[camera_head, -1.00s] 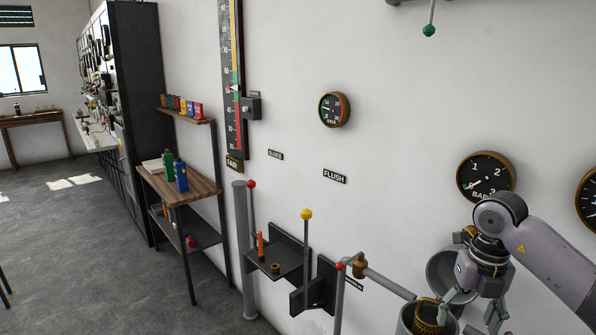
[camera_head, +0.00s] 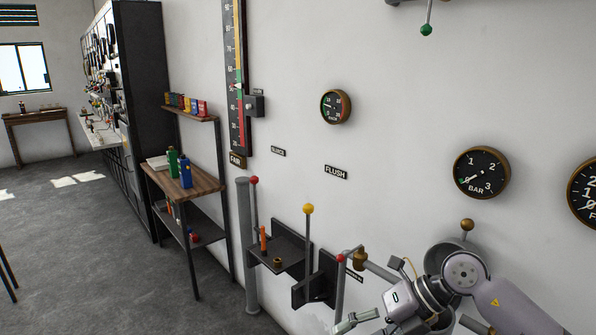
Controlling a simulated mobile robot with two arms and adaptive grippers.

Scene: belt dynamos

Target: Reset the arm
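My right arm comes in from the lower right, and my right gripper (camera_head: 368,326) is at the bottom edge, pointing down and left. One pale finger shows in front of the lower wall, below the red-knobbed lever (camera_head: 341,258). The rest of the gripper is cut off by the frame, so its opening cannot be judged. I see nothing held in it. A grey bowl-like part (camera_head: 436,258) is partly hidden behind my wrist. My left gripper is out of view.
A yellow-knobbed lever (camera_head: 308,209) and a black bracket shelf (camera_head: 285,250) stand left of my gripper. Gauges, including the BAR gauge (camera_head: 482,172), hang on the wall. A wooden shelf unit (camera_head: 190,186) stands further left. Open floor lies at far left.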

